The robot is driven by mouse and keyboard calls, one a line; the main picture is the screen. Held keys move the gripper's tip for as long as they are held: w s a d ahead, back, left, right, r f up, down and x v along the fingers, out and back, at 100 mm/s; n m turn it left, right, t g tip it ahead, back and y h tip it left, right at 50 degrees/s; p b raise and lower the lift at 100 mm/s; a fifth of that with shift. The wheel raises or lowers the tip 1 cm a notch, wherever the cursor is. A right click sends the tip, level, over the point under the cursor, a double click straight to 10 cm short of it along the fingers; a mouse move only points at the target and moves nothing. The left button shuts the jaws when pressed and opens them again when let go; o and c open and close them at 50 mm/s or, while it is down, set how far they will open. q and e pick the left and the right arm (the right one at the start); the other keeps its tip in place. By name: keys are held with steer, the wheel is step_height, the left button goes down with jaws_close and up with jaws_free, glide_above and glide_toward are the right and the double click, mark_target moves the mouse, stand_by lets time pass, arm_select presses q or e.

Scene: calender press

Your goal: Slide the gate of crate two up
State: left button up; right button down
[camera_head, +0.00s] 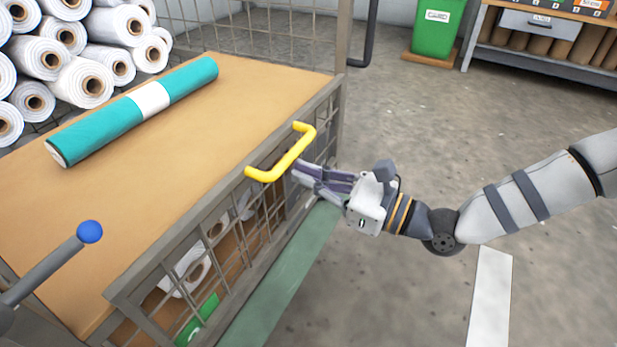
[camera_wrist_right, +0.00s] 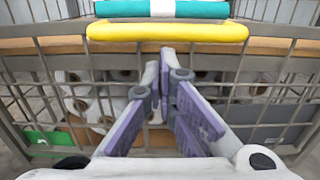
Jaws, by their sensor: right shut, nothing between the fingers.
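The yellow handle (camera_head: 282,153) sits on the top rail of a grey mesh gate (camera_head: 228,225) at the side of a crate. It also shows in the right wrist view (camera_wrist_right: 167,31), running level across the top. My right gripper (camera_head: 298,172) is just outside the gate, below and beside the handle, with its fingers pointing at the mesh. In the right wrist view the two purple-padded fingers (camera_wrist_right: 167,72) come together at their tips with nothing between them, below the handle and apart from it. No crate number is readable. My left gripper is out of view.
A tan board (camera_head: 160,150) tops the crate, with a teal roll (camera_head: 135,107) on it. White rolls (camera_head: 85,82) are stacked at the upper left. A lever with a blue knob (camera_head: 90,232) is at lower left. The floor right of the crate is mostly clear.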

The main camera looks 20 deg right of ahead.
arm_select(q)
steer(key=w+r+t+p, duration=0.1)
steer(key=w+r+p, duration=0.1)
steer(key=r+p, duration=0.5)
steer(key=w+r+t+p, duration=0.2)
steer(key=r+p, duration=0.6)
steer(key=p, duration=0.4)
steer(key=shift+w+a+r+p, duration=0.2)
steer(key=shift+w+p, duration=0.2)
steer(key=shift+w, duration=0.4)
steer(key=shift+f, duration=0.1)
